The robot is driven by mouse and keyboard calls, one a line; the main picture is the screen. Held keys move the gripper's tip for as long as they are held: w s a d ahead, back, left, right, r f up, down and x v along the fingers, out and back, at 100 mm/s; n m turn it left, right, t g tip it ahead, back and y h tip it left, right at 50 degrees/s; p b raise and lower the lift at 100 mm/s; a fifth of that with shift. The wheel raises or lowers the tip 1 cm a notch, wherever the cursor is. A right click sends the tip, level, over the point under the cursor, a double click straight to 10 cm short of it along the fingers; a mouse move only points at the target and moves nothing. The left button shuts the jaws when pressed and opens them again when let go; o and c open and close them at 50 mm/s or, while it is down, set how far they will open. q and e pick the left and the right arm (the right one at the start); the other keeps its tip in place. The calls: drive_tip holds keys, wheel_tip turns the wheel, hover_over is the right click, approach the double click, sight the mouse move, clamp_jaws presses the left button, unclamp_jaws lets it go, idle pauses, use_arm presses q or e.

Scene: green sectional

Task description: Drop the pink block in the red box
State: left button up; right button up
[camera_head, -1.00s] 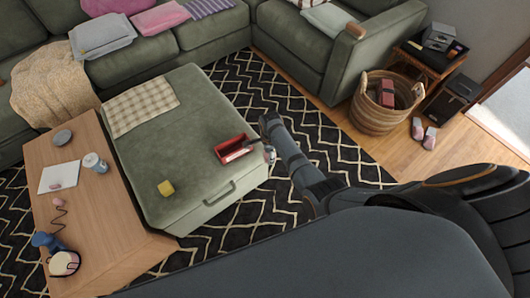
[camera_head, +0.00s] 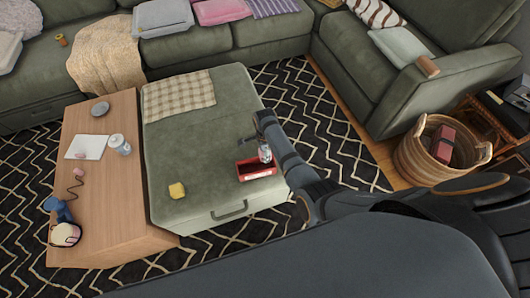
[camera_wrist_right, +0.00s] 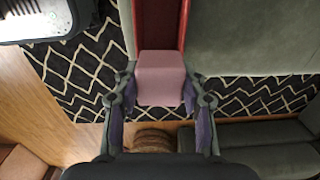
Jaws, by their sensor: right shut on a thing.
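The red box (camera_head: 257,174) is an open-topped tray near the front right of the green ottoman. It also shows at the top of the right wrist view (camera_wrist_right: 183,22). My right gripper (camera_head: 264,157) is at the box's right part in the head view. In the right wrist view my right gripper (camera_wrist_right: 160,92) is shut on the pink block (camera_wrist_right: 160,78), with one finger on each side. The block overlaps the near end of the box there; its height above the box is hard to tell. My left gripper is not in view.
A checkered cloth (camera_head: 180,96) covers the ottoman's back. A wooden table (camera_head: 110,200) with several items stands at left; a wicker basket (camera_head: 415,160) stands at right.

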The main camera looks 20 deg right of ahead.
wheel_tip(320, 180, down, 2)
drive_tip(key=shift+b, duration=0.9)
drive_tip(key=shift+f+b, duration=0.75)
drive_tip(key=shift+b, duration=0.15)
drive_tip(key=shift+f+b, duration=0.75)
drive_tip(key=shift+f, duration=0.5)
drive_tip(key=shift+s+f, duration=0.1)
drive_tip(key=shift+s, duration=0.1)
drive_tip(key=o, duration=0.9)
drive_tip(key=shift+s+f, duration=0.1)
drive_tip(key=shift+f, duration=0.05)
drive_tip(key=o, duration=0.3)
drive_tip(key=shift+f, duration=0.15)
drive_tip(key=shift+w, duration=0.2)
drive_tip(key=shift+r, duration=0.2)
